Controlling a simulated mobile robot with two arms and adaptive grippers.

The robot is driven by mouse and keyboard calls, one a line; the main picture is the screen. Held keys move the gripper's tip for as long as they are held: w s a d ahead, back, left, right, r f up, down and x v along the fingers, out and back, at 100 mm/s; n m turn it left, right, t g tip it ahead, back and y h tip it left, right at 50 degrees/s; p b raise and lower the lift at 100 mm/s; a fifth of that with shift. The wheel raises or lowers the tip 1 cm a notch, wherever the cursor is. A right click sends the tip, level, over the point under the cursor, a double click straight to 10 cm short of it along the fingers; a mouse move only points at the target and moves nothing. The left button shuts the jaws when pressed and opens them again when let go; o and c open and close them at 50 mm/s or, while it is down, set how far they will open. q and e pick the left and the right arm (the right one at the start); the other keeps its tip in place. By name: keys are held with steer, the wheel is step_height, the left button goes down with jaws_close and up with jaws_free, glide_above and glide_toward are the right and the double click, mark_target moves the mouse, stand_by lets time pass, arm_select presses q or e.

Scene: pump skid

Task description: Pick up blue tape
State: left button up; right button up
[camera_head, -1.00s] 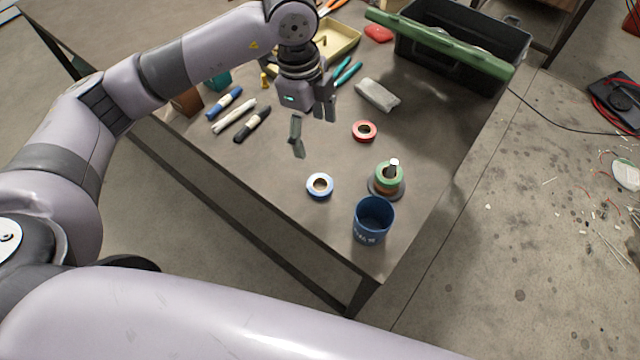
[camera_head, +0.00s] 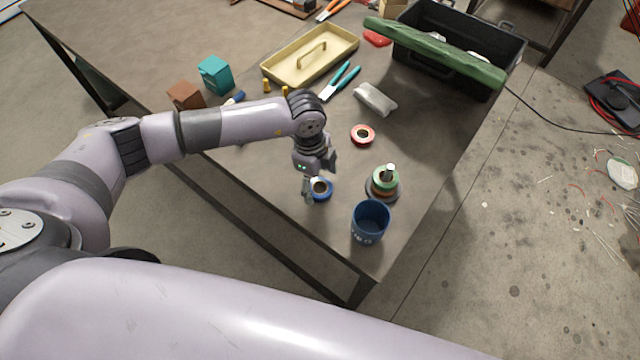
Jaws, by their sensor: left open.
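The blue tape roll (camera_head: 323,195) lies flat on the dark table, left of the blue cup. My left gripper (camera_head: 318,182) is open, pointing down right at the roll. One finger shows at the roll's left side; the other finger is by its upper right. The gripper hides part of the roll's upper edge, and I cannot tell whether the fingers touch it. My right gripper is not in the view.
A blue cup (camera_head: 370,222) and a stand with green tape (camera_head: 385,179) are close on the right. A red tape roll (camera_head: 362,135) lies behind. A grey wrapped block (camera_head: 375,99), a yellow tray (camera_head: 272,69) and a black toolbox (camera_head: 455,75) are farther back.

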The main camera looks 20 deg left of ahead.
arm_select(q)
steer(key=shift+d+f, duration=0.15)
steer(key=shift+f, duration=0.65)
steer(key=shift+c, duration=0.3)
steer(key=c, duration=1)
steer(key=shift+r, duration=0.1)
